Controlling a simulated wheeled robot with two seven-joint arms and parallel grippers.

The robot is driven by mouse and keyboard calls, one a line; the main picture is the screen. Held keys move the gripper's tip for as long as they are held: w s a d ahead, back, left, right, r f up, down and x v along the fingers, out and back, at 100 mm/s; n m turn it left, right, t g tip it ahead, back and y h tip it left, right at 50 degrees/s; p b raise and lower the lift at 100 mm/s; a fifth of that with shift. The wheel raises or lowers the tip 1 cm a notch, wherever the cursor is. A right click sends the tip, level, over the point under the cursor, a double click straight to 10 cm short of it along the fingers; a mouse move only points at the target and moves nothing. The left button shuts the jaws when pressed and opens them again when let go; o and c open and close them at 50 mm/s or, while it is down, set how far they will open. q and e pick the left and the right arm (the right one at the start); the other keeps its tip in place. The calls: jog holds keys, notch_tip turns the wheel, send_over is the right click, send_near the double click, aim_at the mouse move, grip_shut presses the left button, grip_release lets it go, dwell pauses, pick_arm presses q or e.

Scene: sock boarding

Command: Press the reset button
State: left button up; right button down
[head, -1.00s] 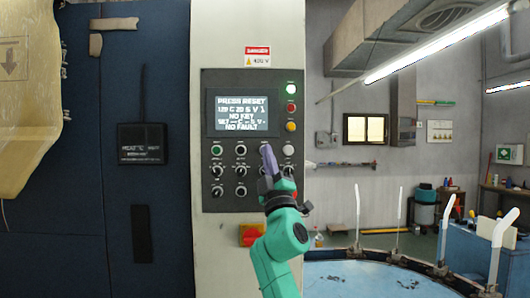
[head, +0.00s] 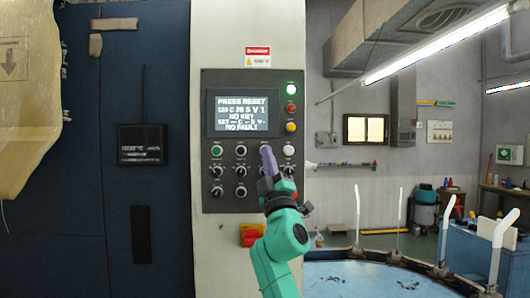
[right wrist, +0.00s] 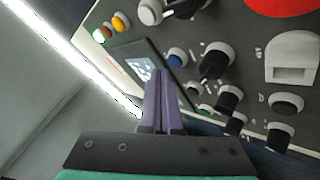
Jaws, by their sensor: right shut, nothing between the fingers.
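In the head view the fingers hide that button. A white button (head: 288,150) is just to the right, a green one (head: 217,150) at the row's left end. No label marks reset legibly. My left gripper is not in view.
Rotary knobs (head: 240,171) sit below the button row. A red and yellow switch (head: 251,235) is lower on the cabinet. Green, red and amber lamps (head: 291,108) line the panel's right. A round blue table (head: 370,280) with white uprights stands at lower right.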

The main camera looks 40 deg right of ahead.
jog(key=shift+w, duration=0.1)
dwell(0.6)
jog(key=shift+w+d+b, duration=0.25)
jog(key=shift+b, duration=0.05)
jog(key=shift+w+d+b, duration=0.25)
jog(key=shift+w+b, duration=0.05)
dwell(0.6)
dwell(0.4)
jog(key=shift+s+a+p, duration=0.3)
jog(key=shift+s+a, duration=0.15)
jog(key=shift+s, duration=0.2)
jog(key=s+a, duration=0.1)
jog(key=s, duration=0.1)
jog(key=s+a+p, duration=0.1)
jog(key=s+a, duration=0.1)
